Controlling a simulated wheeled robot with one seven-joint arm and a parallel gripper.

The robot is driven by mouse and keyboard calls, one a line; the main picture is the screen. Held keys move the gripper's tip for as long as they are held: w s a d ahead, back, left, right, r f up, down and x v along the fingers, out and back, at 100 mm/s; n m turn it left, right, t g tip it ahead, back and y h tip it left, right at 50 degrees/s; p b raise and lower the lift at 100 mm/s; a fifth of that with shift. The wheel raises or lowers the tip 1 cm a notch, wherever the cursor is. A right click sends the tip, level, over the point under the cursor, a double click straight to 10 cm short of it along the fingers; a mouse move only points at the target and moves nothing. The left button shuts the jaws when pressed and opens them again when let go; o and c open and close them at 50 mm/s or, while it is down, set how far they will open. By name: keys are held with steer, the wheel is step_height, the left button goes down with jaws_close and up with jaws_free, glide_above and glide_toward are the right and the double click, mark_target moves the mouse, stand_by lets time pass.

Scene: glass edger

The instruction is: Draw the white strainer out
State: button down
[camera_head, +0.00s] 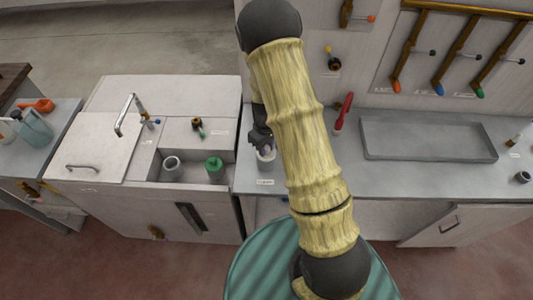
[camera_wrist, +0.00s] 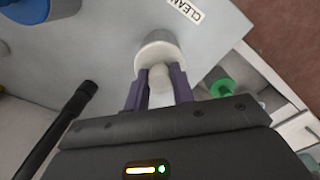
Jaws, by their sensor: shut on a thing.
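The white strainer (camera_wrist: 158,52) is in the wrist view, with a wide round head and a narrower neck. My gripper (camera_wrist: 157,84) is shut on that neck, one purple finger on each side. The wide head points away from my gripper, against the grey counter surface behind it. I cannot tell whether it is seated in the counter or just clear of it. In the head view the strainer (camera_head: 266,155) shows as a small pale piece below my gripper (camera_head: 262,142), partly hidden by my gripper and arm.
Left of it is an open well (camera_head: 190,172) holding a grey cup (camera_head: 172,166) and a green-topped container (camera_head: 214,167). A red-handled tool (camera_head: 343,112) stands on the counter to the right. A shallow grey tray (camera_head: 428,157) lies further right.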

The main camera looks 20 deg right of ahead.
steer(key=shift+r+p, duration=0.4)
steer(key=shift+r, duration=0.25)
stand_by(0.4)
steer(key=shift+r+p, duration=2.65)
steer(key=shift+r, duration=1)
step_height(320, 180, up, 4)
steer(key=p, duration=0.2)
steer(key=shift+p, duration=0.4)
